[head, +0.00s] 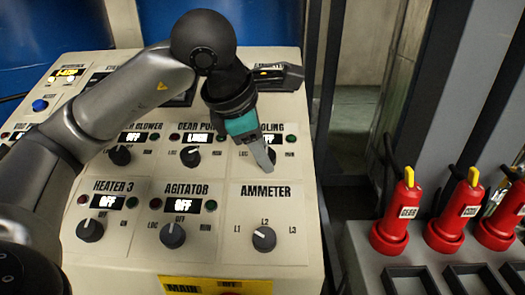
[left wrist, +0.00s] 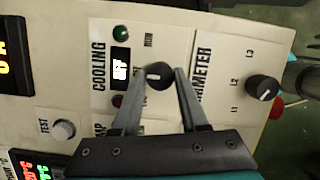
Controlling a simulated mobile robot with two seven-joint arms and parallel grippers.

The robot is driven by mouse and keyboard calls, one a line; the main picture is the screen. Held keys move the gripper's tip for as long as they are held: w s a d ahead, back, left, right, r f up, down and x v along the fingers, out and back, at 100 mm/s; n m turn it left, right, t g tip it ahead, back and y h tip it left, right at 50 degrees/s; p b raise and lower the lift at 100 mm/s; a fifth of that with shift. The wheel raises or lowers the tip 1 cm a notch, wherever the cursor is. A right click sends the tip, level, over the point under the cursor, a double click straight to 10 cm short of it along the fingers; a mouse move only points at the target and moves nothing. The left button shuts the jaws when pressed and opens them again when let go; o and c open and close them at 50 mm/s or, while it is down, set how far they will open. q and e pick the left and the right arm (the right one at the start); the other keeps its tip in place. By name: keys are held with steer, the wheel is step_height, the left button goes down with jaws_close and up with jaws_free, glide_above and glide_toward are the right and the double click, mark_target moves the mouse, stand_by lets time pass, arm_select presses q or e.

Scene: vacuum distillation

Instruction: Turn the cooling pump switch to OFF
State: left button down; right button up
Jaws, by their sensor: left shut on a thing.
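The cooling pump switch (left wrist: 158,76) is a round black knob on the control panel. In the left wrist view its white mark points toward its small display (left wrist: 121,68), which appears to read OFF. My left gripper (head: 266,164) reaches down to the panel in the head view and hides the knob there. In the left wrist view the left gripper (left wrist: 160,80) has one finger on each side of the knob and is shut on it. My right gripper is not in view.
The ammeter knob (head: 264,238) sits just below the cooling section. The agitator knob (head: 172,235) and heater 3 knob (head: 90,230) are lower left. Dark posts rise behind.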

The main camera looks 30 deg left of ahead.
arm_select(q)
steer(key=shift+c, duration=2.2)
jaws_free()
steer(key=shift+r, duration=0.1)
steer(key=p+v, duration=0.3)
steer(key=v, duration=1.2)
